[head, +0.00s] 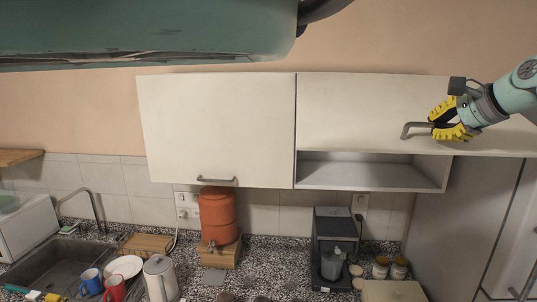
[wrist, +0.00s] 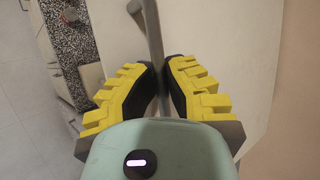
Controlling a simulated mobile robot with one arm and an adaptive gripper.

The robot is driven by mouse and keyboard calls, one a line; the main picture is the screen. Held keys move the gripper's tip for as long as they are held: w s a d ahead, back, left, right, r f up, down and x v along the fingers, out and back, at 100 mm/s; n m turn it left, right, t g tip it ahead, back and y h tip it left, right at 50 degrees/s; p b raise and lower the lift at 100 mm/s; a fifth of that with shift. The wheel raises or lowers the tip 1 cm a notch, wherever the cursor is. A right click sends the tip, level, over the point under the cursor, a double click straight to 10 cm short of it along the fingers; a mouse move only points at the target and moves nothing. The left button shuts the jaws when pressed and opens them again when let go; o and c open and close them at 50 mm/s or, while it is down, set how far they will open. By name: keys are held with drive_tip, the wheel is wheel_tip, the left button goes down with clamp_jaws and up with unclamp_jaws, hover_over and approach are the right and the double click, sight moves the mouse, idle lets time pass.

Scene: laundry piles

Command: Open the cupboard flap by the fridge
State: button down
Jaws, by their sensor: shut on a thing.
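The cupboard flap (head: 350,105) is a wide cream panel on the upper wall at the right, beside the tall grey fridge unit (head: 450,205). Its grey bar handle (head: 407,130) is near the flap's lower edge. My gripper (head: 440,124) comes in from the right, with its yellow-padded fingers shut around the right part of the handle. In the wrist view, the bar (wrist: 154,40) runs down between the two fingers (wrist: 165,90). The flap looks down, with no clear gap along its edges; I cannot tell whether it is slightly ajar.
An open shelf niche (head: 370,178) lies under the flap. A closed cream cupboard door (head: 215,120) is to its left. Below, the speckled counter holds a coffee machine (head: 333,240), an orange dispenser (head: 217,215), a kettle (head: 160,277) and mugs. Wall is bare above the cupboards.

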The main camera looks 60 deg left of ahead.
wheel_tip(320, 180, up, 9)
drive_tip(key=g+h+p, duration=0.1)
drive_tip(key=h+p, duration=0.1)
drive_tip(key=p, duration=0.4)
drive_tip(key=shift+d+r+m, duration=0.15)
drive_tip(key=shift+d+m, duration=0.15)
drive_tip(key=shift+m, duration=0.1)
drive_tip(key=shift+s, duration=0.1)
drive_tip(key=c, duration=1)
unclamp_jaws()
drive_tip(key=shift+s, duration=0.1)
drive_tip(key=v, duration=0.7)
drive_tip(key=shift+d+r, duration=0.15)
drive_tip(key=shift+d, duration=0.1)
